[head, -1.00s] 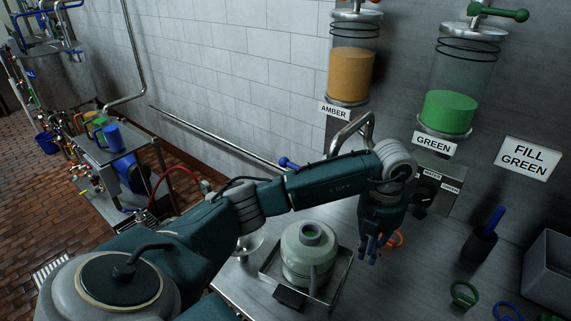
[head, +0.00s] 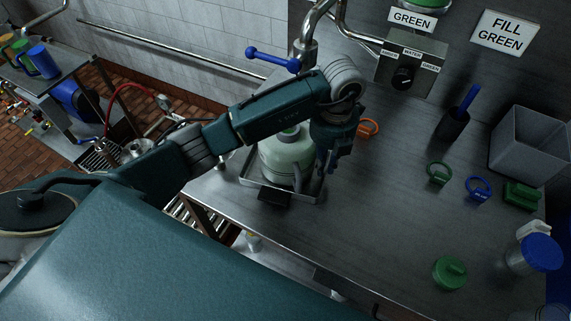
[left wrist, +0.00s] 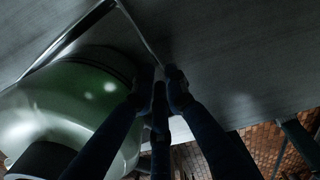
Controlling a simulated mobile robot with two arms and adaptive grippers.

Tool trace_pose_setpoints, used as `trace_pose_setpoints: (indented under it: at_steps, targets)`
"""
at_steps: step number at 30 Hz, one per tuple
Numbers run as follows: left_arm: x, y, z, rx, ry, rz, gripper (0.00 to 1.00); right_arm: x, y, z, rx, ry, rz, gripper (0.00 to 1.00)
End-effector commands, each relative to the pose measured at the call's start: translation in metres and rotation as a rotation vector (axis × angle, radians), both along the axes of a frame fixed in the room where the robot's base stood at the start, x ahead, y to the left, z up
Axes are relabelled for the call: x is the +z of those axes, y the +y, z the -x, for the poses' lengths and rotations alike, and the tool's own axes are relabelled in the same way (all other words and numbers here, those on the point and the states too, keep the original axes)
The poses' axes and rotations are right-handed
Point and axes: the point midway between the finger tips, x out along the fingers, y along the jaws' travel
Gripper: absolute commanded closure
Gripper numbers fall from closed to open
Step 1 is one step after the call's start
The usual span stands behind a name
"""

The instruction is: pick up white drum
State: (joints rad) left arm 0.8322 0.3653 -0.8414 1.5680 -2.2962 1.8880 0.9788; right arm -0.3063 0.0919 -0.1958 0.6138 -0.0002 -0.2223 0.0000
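The white drum (head: 284,158) is pale with a greenish tint and stands upright in a shallow metal tray (head: 310,196) on the steel bench. My left arm passes in front of its top and hides part of it. My left gripper (head: 328,168) points down at the right side of the drum. In the left wrist view the drum (left wrist: 65,110) fills the left side. The fingers (left wrist: 160,88) there look apart at the tips, with nothing seen between them. Whether a finger touches the drum is unclear. My right gripper is not in view.
An orange ring handle (head: 368,128) lies just right of the gripper. Green (head: 438,173) and blue (head: 479,187) ring-handled pieces, a dark cup (head: 452,125), a grey bin (head: 530,145) and a green cap (head: 450,272) stand farther right. A selector box (head: 410,70) is on the wall. The middle bench is clear.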

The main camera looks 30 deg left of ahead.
Motion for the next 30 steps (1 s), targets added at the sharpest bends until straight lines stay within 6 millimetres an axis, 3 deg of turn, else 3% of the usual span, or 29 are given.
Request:
trace_pose_setpoints:
  at_steps: [2,9,15,17,18,30]
  targets:
    - [-0.009,-0.001,0.002,0.000,0.007,0.000,0.87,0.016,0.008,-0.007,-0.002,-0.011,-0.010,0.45]
    - [-0.035,-0.001,0.000,0.000,0.001,0.000,0.87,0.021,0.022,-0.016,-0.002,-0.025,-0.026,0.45]
    - [-0.036,-0.001,0.000,-0.001,0.000,0.000,0.87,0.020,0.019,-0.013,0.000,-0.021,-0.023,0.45]
    - [-0.036,-0.001,0.000,-0.001,0.000,0.000,0.99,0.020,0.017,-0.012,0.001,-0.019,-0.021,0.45]
    - [-0.036,-0.001,0.000,-0.001,0.000,0.000,1.00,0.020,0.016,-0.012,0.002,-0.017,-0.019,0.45]
    - [-0.031,-0.001,-0.002,-0.001,-0.007,0.001,1.00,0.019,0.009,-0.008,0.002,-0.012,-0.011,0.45]
